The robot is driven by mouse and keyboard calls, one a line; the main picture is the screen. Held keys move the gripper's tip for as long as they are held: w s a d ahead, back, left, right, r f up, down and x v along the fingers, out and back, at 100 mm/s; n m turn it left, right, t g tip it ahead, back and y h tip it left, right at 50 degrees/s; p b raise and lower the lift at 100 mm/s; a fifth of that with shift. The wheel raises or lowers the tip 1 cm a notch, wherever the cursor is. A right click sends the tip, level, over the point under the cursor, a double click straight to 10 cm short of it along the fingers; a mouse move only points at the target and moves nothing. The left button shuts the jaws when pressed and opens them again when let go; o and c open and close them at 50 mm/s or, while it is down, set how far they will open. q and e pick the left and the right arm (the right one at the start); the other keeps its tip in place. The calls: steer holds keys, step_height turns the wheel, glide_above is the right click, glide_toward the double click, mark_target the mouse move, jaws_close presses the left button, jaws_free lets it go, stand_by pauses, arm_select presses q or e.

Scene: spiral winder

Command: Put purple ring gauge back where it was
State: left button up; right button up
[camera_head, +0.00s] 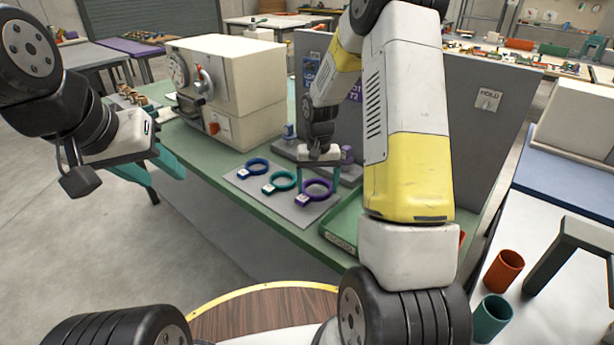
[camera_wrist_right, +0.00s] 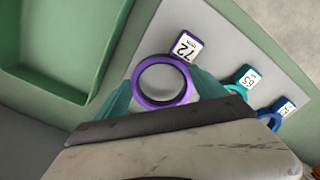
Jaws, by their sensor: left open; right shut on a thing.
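The purple ring gauge (camera_head: 329,187) is at the right end of a row on a light grey board (camera_head: 262,205). Its white tag reads 72 in the right wrist view (camera_wrist_right: 138,80). My right gripper (camera_head: 319,180) points down with its teal fingers on opposite sides of the purple ring, shut on it. The ring is flat, at or very near the board; I cannot tell whether it touches. The teal ring gauge (camera_head: 279,182) and the blue ring gauge (camera_head: 256,166) lie to its left. My left gripper (camera_head: 155,168) is open and empty, left of the green table.
A green tray (camera_head: 342,243) is just right of the board. A cream machine (camera_head: 232,90) stands behind it on the green table (camera_head: 215,168). A grey panel (camera_head: 450,110) rises at the right. Orange and teal cups (camera_head: 492,318) stand on the right-hand table.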

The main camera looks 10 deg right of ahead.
steer(key=shift+f, duration=0.85)
steer(key=o, duration=1.5)
steer(key=shift+f, duration=0.1)
steer(key=s+r+t, duration=0.1)
steer(key=s+r, duration=0.1)
steer(key=r, duration=0.7)
steer(key=s+r, duration=0.2)
steer(key=r, duration=0.8)
steer(key=s+a+r+t, duration=0.1)
steer(key=s+r, duration=0.2)
steer(key=s, duration=0.3)
steer(key=s+a+r+n+t+y, duration=0.1)
steer(key=s+r+t, duration=0.1)
steer(key=s, duration=0.5)
steer(key=s+a+r+n+t+y, duration=0.1)
steer(key=s+r+t, duration=0.1)
steer(key=s+r, duration=0.2)
steer(key=s, duration=0.3)
steer(key=shift+s+a+r, duration=0.15)
steer(key=shift+s+a, duration=0.05)
steer(key=shift+a, duration=0.1)
